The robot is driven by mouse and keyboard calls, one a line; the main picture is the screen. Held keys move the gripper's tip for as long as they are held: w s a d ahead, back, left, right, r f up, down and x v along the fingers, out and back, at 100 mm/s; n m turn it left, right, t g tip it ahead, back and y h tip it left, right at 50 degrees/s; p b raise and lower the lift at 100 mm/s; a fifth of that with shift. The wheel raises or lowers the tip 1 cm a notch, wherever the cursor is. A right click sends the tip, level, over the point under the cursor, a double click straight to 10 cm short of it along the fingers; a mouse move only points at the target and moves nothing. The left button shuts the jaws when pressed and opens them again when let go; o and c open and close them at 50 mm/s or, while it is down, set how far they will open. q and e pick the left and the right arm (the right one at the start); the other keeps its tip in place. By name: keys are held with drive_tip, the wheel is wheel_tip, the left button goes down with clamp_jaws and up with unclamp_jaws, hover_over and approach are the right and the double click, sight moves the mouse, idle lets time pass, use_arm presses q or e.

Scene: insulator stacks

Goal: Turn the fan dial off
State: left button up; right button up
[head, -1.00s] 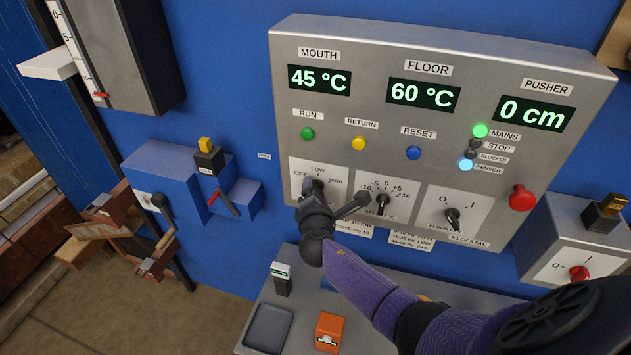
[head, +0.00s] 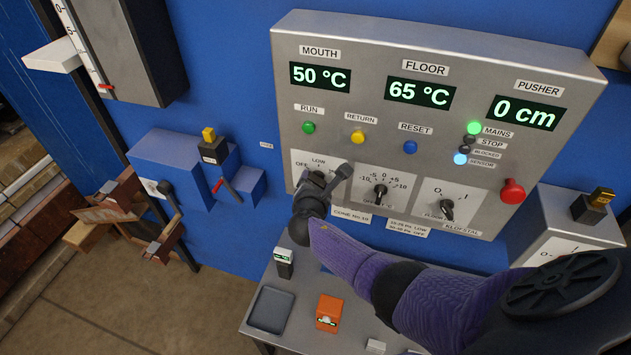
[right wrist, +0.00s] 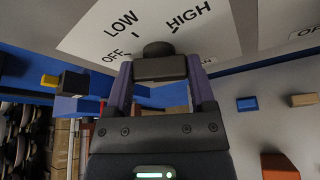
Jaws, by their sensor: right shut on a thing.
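The fan dial (right wrist: 158,49) is a dark knob on a white plate (head: 301,163) marked OFF, LOW and HIGH, at the lower left of the grey control panel. My right gripper (right wrist: 161,68) is shut on the dial, with a purple finger on each side of its dark block. In the head view my right gripper (head: 318,180) covers most of the dial, so its pointer is hidden there. I cannot tell from the wrist view which mark the dial points at. My left gripper is not in view.
Right of the fan dial on the panel (head: 290,80) are an offset dial (head: 380,194) and a floor dial (head: 446,207). A red button (head: 512,191) is at the far right. Below stands a table with a grey tray (head: 270,309) and an orange box (head: 327,312).

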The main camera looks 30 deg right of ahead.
drive_tip(key=o, duration=1.2)
drive_tip(key=p+v, duration=0.3)
drive_tip(key=v, duration=0.7)
